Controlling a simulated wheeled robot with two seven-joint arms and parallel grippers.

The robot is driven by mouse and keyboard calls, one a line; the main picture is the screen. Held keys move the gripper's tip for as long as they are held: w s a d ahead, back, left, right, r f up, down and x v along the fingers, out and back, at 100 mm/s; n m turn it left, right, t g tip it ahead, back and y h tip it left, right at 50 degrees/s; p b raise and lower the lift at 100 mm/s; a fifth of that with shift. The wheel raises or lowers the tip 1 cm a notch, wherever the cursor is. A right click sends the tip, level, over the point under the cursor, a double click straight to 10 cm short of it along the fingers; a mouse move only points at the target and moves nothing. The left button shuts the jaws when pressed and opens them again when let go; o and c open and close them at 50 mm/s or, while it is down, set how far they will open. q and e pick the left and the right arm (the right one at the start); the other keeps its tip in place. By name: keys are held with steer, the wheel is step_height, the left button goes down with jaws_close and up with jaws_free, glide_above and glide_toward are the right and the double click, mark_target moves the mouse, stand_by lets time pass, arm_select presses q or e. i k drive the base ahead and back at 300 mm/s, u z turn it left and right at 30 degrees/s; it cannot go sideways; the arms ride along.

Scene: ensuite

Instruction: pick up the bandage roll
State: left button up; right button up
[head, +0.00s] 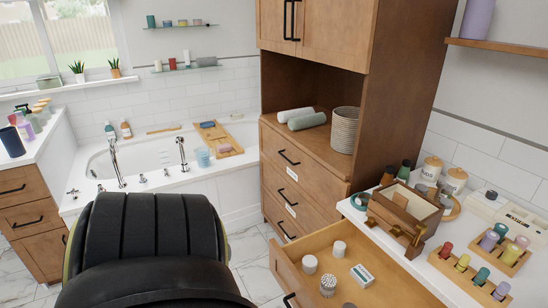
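An open wooden drawer (402,279) juts out at the lower middle right. Inside it stand two small white cylinders, one nearer the left side (310,264) and one further back (339,249). Either could be the bandage roll; I cannot tell which from here. They stand apart from each other. Neither of my grippers is in view.
The drawer also holds a dotted-top jar (328,286), a small white and teal box (362,275) and a partly cut-off grey item (349,305). A wooden box (404,212) and bottle racks (468,270) crowd the counter at right. A tall cabinet (350,110) stands behind.

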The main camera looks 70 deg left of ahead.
mark_target(339, 248)
steer(key=u, duration=1.9)
